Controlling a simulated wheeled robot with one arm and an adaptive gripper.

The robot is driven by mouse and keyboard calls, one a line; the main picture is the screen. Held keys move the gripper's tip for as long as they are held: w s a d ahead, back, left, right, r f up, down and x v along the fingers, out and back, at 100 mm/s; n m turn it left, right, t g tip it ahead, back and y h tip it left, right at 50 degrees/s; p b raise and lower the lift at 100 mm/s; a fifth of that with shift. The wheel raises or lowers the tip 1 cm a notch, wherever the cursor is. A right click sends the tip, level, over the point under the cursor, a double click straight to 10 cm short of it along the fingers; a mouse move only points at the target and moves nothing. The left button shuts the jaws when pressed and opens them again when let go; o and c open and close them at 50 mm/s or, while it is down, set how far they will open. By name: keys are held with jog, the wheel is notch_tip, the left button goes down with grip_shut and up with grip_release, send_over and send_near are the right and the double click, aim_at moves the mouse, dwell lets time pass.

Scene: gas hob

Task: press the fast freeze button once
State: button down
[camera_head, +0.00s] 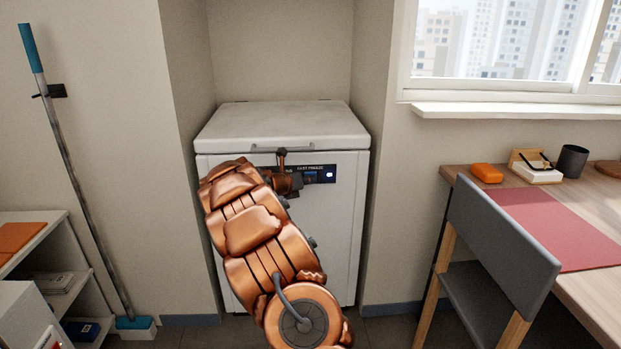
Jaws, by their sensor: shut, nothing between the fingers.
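A white chest freezer (340,225) stands in a wall alcove with its lid (285,128) down. A dark control panel (320,166) with a "FAST FREEZE" label runs along the upper front, below the lid. A blue button (310,175) sits under the label, and a small bright light (329,175) shows to its right. My copper-coloured arm reaches up from below. My gripper (284,158) is shut and empty in front of the panel, just left of the blue button. The arm hides the panel's left part. I cannot tell whether the fingertips touch the panel.
Alcove walls stand close on both sides of the freezer. A grey chair (505,235) and a wooden desk (590,285) are at the right. A shelf (40,245) and a blue-handled mop (75,170) are at the left.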

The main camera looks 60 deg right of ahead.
jog(key=shift+a, duration=0.15)
jog(key=shift+s+a, duration=0.5)
jog(key=shift+a, duration=0.1)
dwell(0.3)
jog(key=shift+s+a, duration=1.55)
jog(key=shift+a, duration=0.3)
